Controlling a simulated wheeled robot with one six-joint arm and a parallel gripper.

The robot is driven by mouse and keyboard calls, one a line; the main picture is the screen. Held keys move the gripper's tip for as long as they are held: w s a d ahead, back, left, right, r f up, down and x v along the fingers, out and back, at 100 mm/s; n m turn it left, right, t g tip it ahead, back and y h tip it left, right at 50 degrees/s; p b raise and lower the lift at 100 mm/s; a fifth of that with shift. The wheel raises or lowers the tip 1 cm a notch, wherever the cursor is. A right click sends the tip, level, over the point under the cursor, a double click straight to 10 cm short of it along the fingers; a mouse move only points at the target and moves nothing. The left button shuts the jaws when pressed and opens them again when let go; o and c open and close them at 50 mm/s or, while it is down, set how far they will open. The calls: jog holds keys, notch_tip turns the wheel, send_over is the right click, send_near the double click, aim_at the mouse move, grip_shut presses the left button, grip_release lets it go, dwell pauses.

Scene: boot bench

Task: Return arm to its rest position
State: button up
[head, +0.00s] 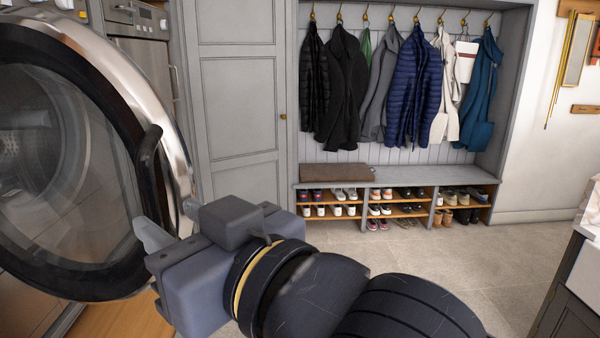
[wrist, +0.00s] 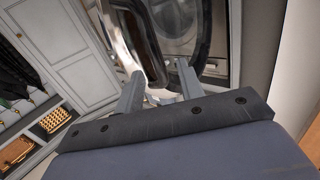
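The door rim (wrist: 150,62) and dark glass lie beyond the fingertips. Whether a finger touches the rim I cannot tell. A dark handle (head: 150,165) sits on the door's right edge, above my gripper. My arm stretches from the lower right of the head view.
A boot bench (head: 430,175) with shoes below and coats (head: 415,90) above stands at the back. A grey cabinet (head: 238,100) is left of it. A counter edge (head: 580,270) is at the right. The tiled floor (head: 480,255) between is clear.

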aim_at(147, 203)
jog(key=shift+x, duration=3.55)
